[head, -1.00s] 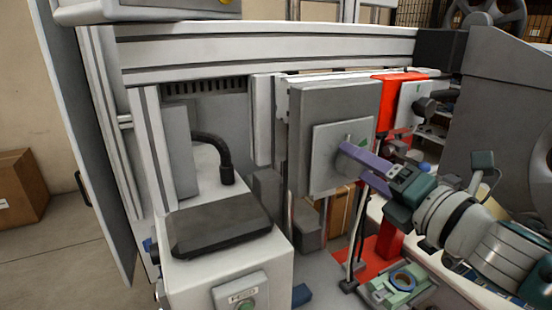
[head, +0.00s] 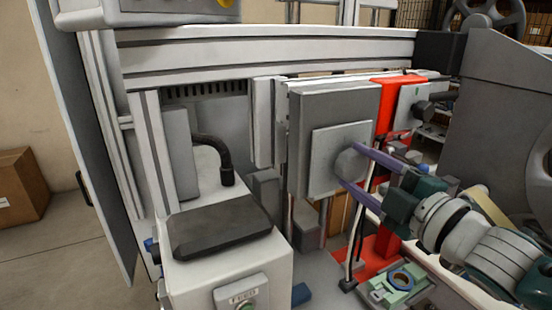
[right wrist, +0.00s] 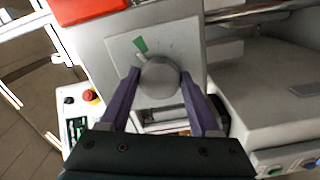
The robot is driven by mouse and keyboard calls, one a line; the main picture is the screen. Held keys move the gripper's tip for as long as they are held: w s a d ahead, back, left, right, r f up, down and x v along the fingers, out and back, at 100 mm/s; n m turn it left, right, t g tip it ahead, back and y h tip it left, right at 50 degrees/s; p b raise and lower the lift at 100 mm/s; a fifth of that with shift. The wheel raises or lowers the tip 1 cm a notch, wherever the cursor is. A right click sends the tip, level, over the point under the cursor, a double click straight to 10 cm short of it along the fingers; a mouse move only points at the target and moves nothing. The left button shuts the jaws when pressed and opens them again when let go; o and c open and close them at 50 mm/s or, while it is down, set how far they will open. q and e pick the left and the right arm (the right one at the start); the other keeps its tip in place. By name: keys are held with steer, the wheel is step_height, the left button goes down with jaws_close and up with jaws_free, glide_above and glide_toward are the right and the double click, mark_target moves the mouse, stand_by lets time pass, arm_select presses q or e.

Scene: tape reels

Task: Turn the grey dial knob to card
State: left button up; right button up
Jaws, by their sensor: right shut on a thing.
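The grey dial knob (head: 350,163) sits on a light grey square plate (head: 328,140) on a darker grey box. It also shows in the right wrist view (right wrist: 160,74), where a green pointer mark (right wrist: 140,45) is on the plate at its upper left. My right gripper (head: 354,166) has its purple fingers on opposite sides of the knob and is shut on it. In the right wrist view the fingers (right wrist: 161,78) flank the knob left and right. No "card" label is readable. My left gripper is not in view.
A red bracket (head: 401,88) stands right of the dial box. A green fixture with a blue ring (head: 401,278) lies below my right arm. A white cabinet with a dark pad (head: 220,226) stands at left. A red button (right wrist: 90,96) shows in the right wrist view.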

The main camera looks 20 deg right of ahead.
steer(key=shift+m, duration=1.2)
steer(key=o, duration=1.4)
steer(key=s, duration=1)
steer(key=shift+d+b, duration=0.35)
steer(key=shift+b, duration=0.05)
